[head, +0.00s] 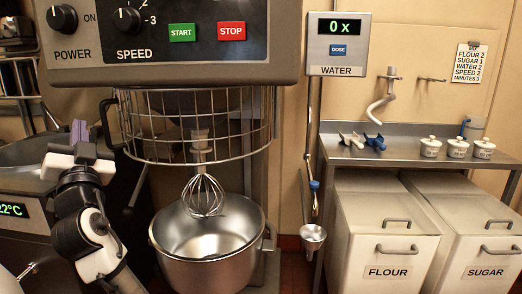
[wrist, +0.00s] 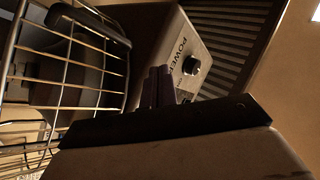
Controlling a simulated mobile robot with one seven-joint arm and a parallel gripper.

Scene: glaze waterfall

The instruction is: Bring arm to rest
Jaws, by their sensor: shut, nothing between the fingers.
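My gripper (head: 79,132) is at the left in the head view, raised and pointing up beside the mixer's wire guard (head: 185,130). Its dark fingers are together and empty, and they also show in the wrist view (wrist: 158,88). In the wrist view the wire guard (wrist: 75,75) is at the left, apart from the fingers. The POWER knob (wrist: 191,64) of the mixer lies just beyond the fingertips in that view. My white and black arm runs down from the gripper to the lower left of the head view.
The mixer's bowl (head: 210,240) stands below the whisk (head: 203,194) and looks empty. A metal table (head: 400,160) with scoops and small jars is at the right, above the flour bin (head: 385,238) and sugar bin (head: 485,235). The water dispenser (head: 338,44) reads 0 x.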

